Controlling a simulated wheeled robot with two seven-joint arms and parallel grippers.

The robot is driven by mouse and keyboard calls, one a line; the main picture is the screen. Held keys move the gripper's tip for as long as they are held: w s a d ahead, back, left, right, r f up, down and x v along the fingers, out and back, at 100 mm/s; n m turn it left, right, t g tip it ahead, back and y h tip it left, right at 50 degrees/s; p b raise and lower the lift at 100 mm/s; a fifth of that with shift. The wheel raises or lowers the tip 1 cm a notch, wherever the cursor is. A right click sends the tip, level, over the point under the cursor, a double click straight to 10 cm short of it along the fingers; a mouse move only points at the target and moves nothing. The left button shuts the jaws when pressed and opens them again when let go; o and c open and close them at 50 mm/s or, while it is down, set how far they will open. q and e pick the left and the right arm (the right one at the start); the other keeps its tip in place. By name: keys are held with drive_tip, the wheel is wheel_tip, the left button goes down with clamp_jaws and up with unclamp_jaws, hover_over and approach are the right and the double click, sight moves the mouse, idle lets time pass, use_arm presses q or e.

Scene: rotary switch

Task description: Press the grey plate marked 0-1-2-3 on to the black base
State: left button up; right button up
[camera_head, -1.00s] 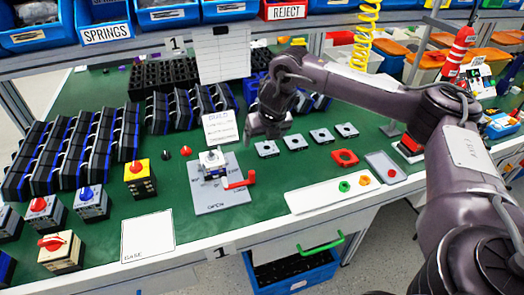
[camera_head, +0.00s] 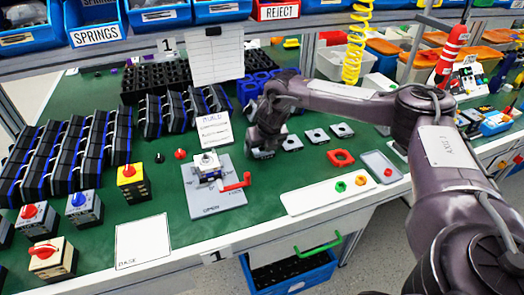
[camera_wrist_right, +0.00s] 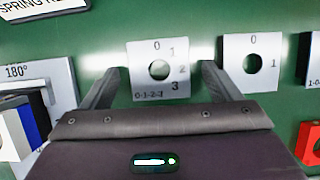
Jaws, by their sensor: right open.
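The grey plate marked 0-1-2-3 (camera_wrist_right: 146,82) is square with a round central hole. It lies flat on the green bench. My right gripper (camera_wrist_right: 157,80) is open over it, with one finger on each side of the plate in the wrist view; no grip shows. In the head view my right gripper (camera_head: 262,150) is low at the left end of the row of plates and mostly hides this plate. A grey fixture (camera_head: 228,196) to its left holds a small pale-topped assembly (camera_head: 208,163). I cannot clearly make out the black base there. My left gripper is out of view.
A similar plate marked 0 and 1 (camera_wrist_right: 253,80) lies close on the right. Black racks (camera_head: 160,75) stand behind.

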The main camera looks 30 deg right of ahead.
drive_tip(key=c, duration=1.1)
